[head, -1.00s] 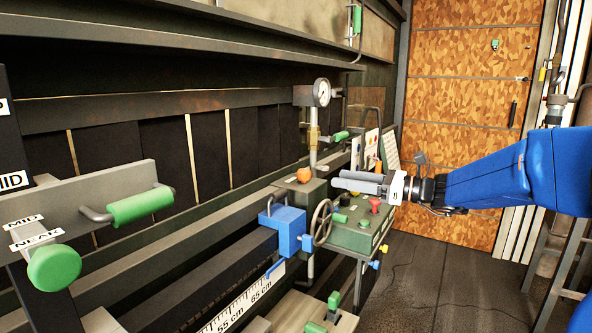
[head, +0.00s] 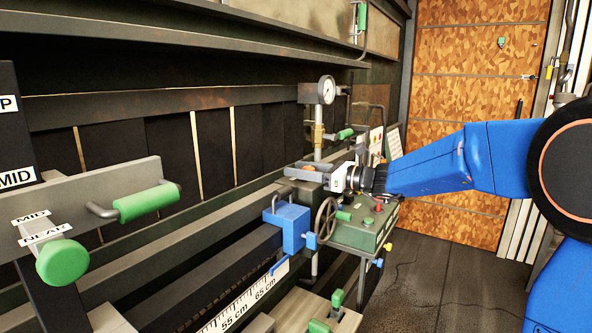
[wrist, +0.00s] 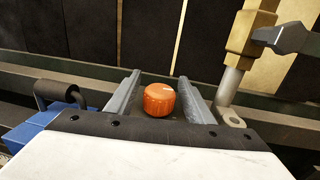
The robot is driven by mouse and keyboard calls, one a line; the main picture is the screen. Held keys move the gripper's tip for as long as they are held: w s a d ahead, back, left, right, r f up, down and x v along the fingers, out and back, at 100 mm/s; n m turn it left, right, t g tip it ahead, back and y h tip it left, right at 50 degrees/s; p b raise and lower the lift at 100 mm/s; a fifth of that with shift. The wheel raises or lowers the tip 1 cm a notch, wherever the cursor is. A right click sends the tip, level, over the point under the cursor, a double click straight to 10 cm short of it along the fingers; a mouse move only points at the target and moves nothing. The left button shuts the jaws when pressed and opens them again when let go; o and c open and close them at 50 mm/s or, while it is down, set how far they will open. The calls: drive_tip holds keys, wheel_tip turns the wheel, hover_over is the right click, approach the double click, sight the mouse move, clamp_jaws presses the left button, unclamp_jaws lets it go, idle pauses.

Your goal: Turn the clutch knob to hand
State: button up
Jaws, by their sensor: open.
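The orange clutch knob (wrist: 160,100) shows in the wrist view, with a small white mark on its top. My gripper (wrist: 158,85) is open, with one grey finger on the left of the knob and one on the right. A gap shows on each side, so neither finger appears to touch it. In the head view my gripper (head: 303,173) is over the dark block behind the handwheel, and it hides the knob there. I cannot read any label by the knob.
A brass and steel pipe (wrist: 242,50) with a gauge (head: 326,90) rises close to the right finger. A blue block (head: 290,226) with a grey handle stands to the left. A handwheel (head: 325,222) and a green control box (head: 362,230) are in front.

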drive_tip(key=shift+w+a, duration=0.35)
drive_tip(key=shift+a, duration=0.3)
drive_tip(key=shift+c, duration=0.3)
drive_tip(key=c, duration=1)
drive_tip(key=shift+w+d+m+t+h, duration=0.2)
drive_tip(key=shift+m+t+h, duration=0.3)
drive_tip(key=shift+m+t, duration=0.3)
drive_tip(key=o, duration=1.1)
drive_tip(key=shift+c, duration=0.2)
